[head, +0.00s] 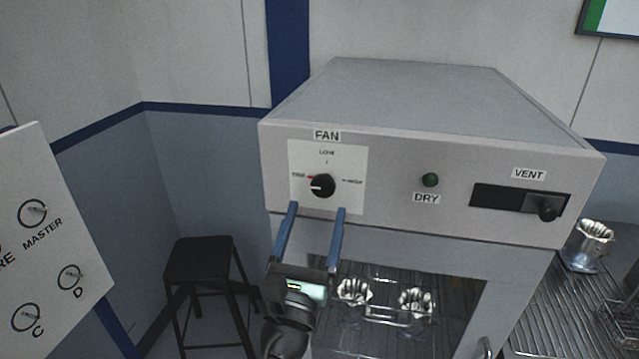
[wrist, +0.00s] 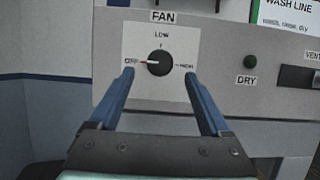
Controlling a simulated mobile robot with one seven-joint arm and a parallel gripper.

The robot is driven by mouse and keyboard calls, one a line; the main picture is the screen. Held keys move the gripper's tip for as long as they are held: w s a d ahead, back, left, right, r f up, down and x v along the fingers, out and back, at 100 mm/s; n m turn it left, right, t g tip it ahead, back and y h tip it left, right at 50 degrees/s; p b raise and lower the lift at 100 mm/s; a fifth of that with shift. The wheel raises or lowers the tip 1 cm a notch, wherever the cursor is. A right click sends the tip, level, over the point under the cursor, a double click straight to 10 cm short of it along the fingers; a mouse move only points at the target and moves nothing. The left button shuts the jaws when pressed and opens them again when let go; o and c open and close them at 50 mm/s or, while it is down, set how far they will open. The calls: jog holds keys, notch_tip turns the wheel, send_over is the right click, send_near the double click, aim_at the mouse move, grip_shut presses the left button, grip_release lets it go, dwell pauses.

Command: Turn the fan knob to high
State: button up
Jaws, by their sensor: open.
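The fan knob (head: 322,186) is a round black dial on a white plate under the FAN label, on the front of a grey cabinet (head: 420,100). Its white and red pointer faces left, toward the off mark; LOW is at the top and HIGH at the right. The knob also shows in the wrist view (wrist: 160,62). My gripper (head: 318,208) has two blue fingers spread apart, just below and in front of the knob. In the wrist view the open fingers (wrist: 160,75) flank the lower part of the plate, with the knob between them, and nothing is held.
A green DRY button (head: 430,180) and a black VENT slider (head: 520,201) sit right of the knob. Below is an opening with a wire rack and metal parts (head: 354,291). A black stool (head: 200,262) and a labelled panel (head: 50,240) stand left.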

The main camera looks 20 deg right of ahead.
aim_at(322, 190)
jog(key=x, duration=0.5)
jog(key=shift+p, duration=0.4)
grip_shut()
